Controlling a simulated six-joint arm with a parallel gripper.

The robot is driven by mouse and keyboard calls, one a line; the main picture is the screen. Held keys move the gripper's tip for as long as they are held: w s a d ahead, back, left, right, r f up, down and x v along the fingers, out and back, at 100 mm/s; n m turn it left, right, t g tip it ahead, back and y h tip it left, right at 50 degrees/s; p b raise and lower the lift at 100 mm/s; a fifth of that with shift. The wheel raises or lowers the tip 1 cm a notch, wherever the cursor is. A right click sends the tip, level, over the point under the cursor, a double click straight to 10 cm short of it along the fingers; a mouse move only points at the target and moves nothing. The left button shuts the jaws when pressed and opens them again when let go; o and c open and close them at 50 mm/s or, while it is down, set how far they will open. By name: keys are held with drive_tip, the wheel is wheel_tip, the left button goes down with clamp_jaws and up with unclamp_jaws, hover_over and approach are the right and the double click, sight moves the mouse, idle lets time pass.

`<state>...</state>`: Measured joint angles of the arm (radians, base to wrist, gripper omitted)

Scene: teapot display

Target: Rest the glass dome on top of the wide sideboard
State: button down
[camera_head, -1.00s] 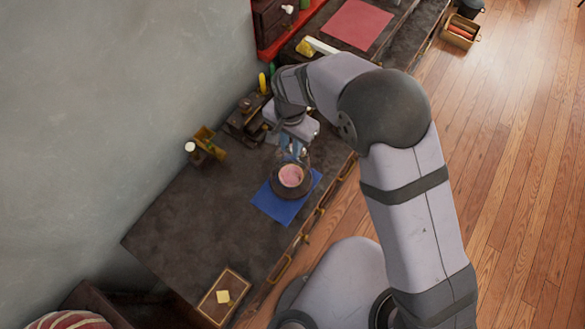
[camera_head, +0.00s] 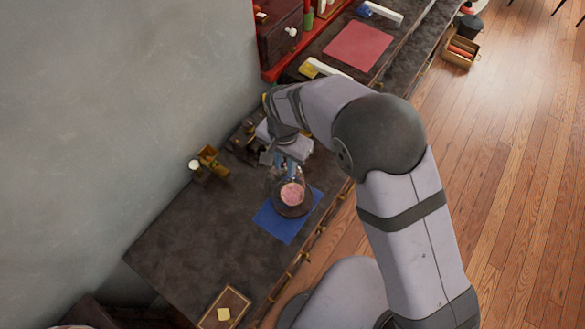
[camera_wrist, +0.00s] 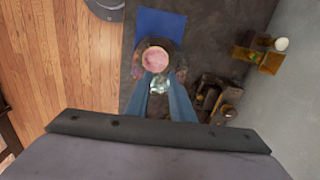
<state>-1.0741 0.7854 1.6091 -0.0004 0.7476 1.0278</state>
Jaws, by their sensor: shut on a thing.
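The glass dome (camera_wrist: 160,85) is clear and hard to see; it shows faintly between my fingertips in the wrist view, and at the fingers in the head view (camera_head: 288,178). My gripper (camera_head: 285,166) is shut on its top, above the blue mat; the fingertips (camera_wrist: 159,90) also show in the wrist view. A pink round item (camera_head: 292,194) sits on a dark round stand (camera_head: 305,207) on the blue mat (camera_head: 283,230), below the dome. I cannot tell how far the dome stands above it. The wide sideboard (camera_head: 190,240) has a dark top.
A brass holder with a white-topped item (camera_head: 195,165) stands near the wall. Dark wooden objects (camera_wrist: 217,97) stand beside my gripper. A framed tray with a yellow square (camera_head: 223,314) lies at the near end. The sideboard top between them is bare.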

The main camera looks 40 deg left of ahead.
drive_tip(key=shift+n, duration=0.6)
drive_tip(key=s+a, duration=0.1)
drive_tip(key=s+a+r, duration=0.1)
drive_tip(key=s, duration=0.3)
drive_tip(key=shift+a+r+p, duration=0.4)
drive_tip(key=s+d+f+n+p, duration=0.1)
drive_tip(key=s+d, duration=0.1)
drive_tip(key=s, duration=0.5)
drive_tip(key=s+d+f+n, duration=0.1)
drive_tip(key=s+d+n, duration=0.1)
drive_tip(key=s, duration=0.4)
drive_tip(key=shift+s+d+p, duration=0.4)
drive_tip(key=shift+d, duration=0.25)
drive_tip(key=shift+f, duration=0.25)
